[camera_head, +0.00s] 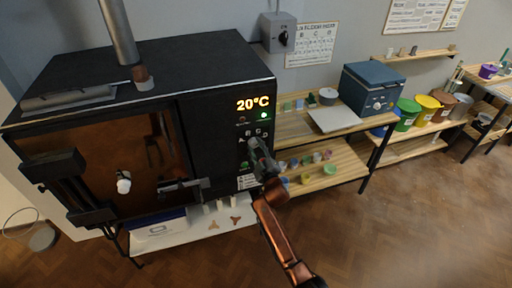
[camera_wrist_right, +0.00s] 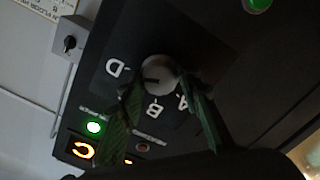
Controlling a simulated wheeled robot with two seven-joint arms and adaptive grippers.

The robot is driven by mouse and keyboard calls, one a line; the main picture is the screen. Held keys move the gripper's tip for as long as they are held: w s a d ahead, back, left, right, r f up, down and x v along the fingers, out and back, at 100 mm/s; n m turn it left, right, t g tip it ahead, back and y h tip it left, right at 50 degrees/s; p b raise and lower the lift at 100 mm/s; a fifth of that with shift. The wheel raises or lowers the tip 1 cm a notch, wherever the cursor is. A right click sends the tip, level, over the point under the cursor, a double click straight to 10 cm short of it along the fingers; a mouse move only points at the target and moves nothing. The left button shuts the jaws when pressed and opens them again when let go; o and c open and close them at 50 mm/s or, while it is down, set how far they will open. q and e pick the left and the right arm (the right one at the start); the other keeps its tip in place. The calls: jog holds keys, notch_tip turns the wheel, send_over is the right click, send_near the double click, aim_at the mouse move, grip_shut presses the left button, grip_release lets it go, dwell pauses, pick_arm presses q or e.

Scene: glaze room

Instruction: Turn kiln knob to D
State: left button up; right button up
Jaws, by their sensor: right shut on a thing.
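The black kiln (camera_head: 220,110) stands at the left of the head view, its display reading 20°C beside a green light. My right gripper (camera_head: 254,147) is at its control panel, hiding the knob there. In the right wrist view the round grey knob (camera_wrist_right: 158,69) sits between the two fingertips of my right gripper (camera_wrist_right: 156,82), which is shut on it. White letters D (camera_wrist_right: 115,68), B (camera_wrist_right: 155,108) and A (camera_wrist_right: 182,102) surround the knob; C is hidden by a finger. My left gripper is out of view.
A grey wall switch box (camera_head: 278,33) hangs above the kiln's right side. A wooden shelf unit (camera_head: 340,160) with small pots stands right of the kiln. A green button (camera_head: 244,166) is below the knob area. The floor at the right front is clear.

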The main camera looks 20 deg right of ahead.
jog(key=shift+w+r, duration=0.1)
jog(key=shift+r, duration=0.35)
jog(key=o, duration=1.1)
jog(key=shift+w+f, duration=0.15)
jog(key=shift+o, duration=0.3)
jog(key=shift+f, duration=0.15)
jog(key=shift+s+f, duration=0.1)
jog(key=shift+s, duration=0.1)
jog(key=s, duration=1.1)
jog(key=shift+s+d, duration=0.15)
jog(key=shift+s, duration=0.2)
